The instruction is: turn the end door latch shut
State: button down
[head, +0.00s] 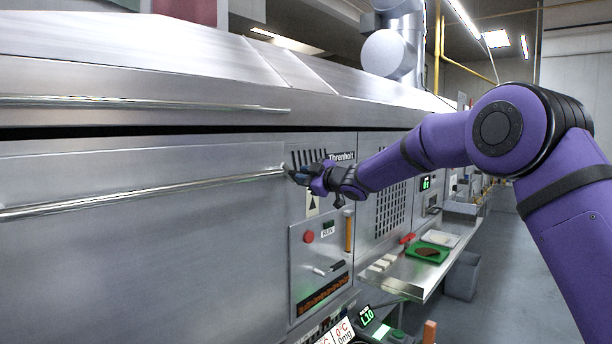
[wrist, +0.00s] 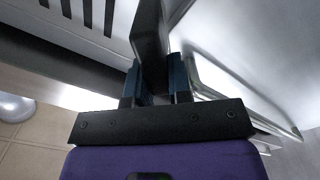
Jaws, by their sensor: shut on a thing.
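My purple arm reaches in from the right in the head view. My gripper (head: 301,177) is at the right end of the large steel door panel (head: 130,250), just below a row of dark vent slots. In the wrist view my gripper (wrist: 155,88) is shut on a dark flat lever (wrist: 150,40), which I take to be the end door latch. The lever runs up and away between the two blue-grey fingers. Its far end is cut off by the frame edge. In the head view the fingers and wrist hide most of the latch, so its exact angle cannot be told.
A long rail (head: 150,192) runs along the door panel and ends beside my gripper. Below are a control panel with a red button (head: 309,237) and an orange-brown handle (head: 348,232). A steel shelf with a green tray (head: 428,252) stands to the right. The aisle floor (head: 490,290) is clear.

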jog(key=n, duration=0.3)
jog(key=f+n, duration=0.1)
jog(key=n, duration=0.1)
jog(key=shift+s+a, duration=0.2)
jog(key=shift+s, duration=0.05)
jog(key=shift+f+n, duration=0.2)
jog(key=shift+n, duration=0.8)
jog(key=shift+f+n, duration=0.15)
jog(key=shift+n, duration=0.85)
jog(key=c, duration=1)
grip_release()
jog(key=shift+c, duration=0.2)
jog(key=v, duration=1.1)
jog(key=shift+a, duration=0.1)
